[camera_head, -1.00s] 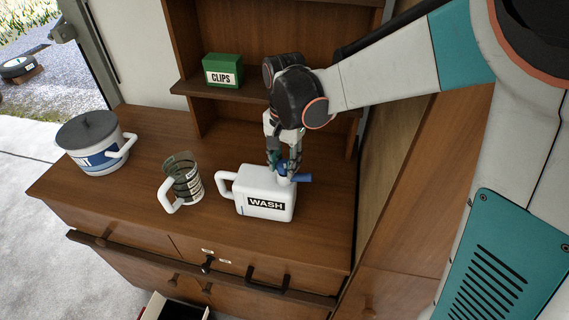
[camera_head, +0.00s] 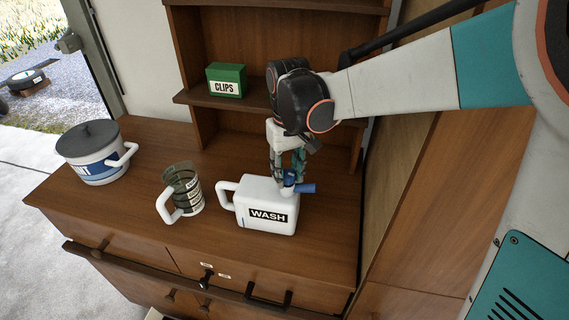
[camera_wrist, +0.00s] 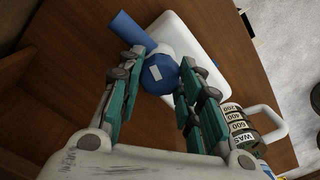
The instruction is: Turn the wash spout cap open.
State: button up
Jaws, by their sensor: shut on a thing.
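The white wash jug (camera_head: 250,193) stands upright on the wooden worktop, with its handle to the left and a WASH label on its front. A blue cap (camera_head: 289,176) sits on its top right, and a blue spout (camera_head: 304,188) points right. My gripper (camera_head: 288,174) reaches down from above with its fingers around the cap. In the wrist view the blue cap (camera_wrist: 158,80) shows a pale mark on its top and lies between the fingertips of my gripper (camera_wrist: 161,62). The jug's white body (camera_wrist: 190,42) is partly hidden behind the cap there.
A clear measuring jug (camera_head: 184,185) with a white handle stands to the left. A lidded pot (camera_head: 96,160) stands farther left. A green CLIPS box (camera_head: 227,79) sits on the shelf behind. A wooden side panel closes in on the right. The worktop (camera_head: 75,205) is clear around the pot.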

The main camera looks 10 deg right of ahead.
aim_at(287, 173)
jog(key=shift+n+b, duration=0.3)
jog(key=shift+n, duration=1.7)
jog(key=o, duration=1.1)
jog(key=shift+c, duration=0.2)
notch_tip(287, 173, up, 12)
jog(key=shift+a, duration=0.1)
